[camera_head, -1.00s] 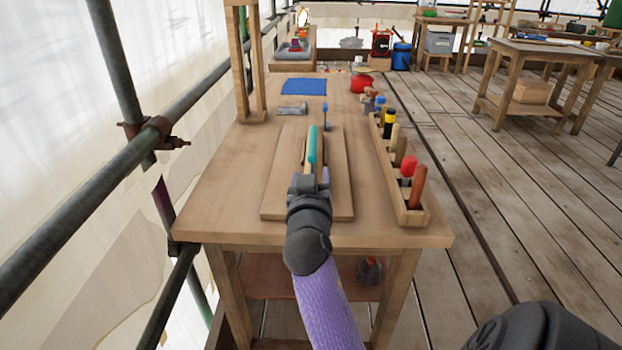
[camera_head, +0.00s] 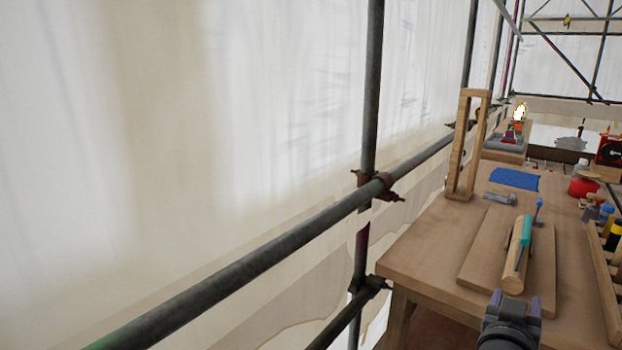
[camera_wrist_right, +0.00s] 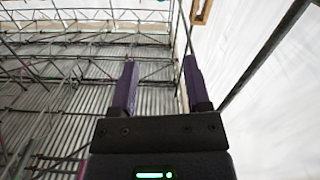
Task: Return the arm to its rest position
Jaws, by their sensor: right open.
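My right gripper (camera_head: 511,302) shows at the bottom edge of the head view, just in front of the workbench (camera_head: 430,245). In the right wrist view its two dark purple fingers (camera_wrist_right: 158,82) stand apart with nothing between them, against scaffold poles and pale sheeting. Most of the right arm is out of the picture. My left gripper is not in view.
On the bench, a board (camera_head: 480,265) bears a wooden piece (camera_head: 514,268) beside a teal-handled tool (camera_head: 526,231). A tool rack (camera_head: 603,275) lines the right side. A wooden frame (camera_head: 455,150) stands at the left edge. A scaffold rail (camera_head: 270,250) runs alongside the bench.

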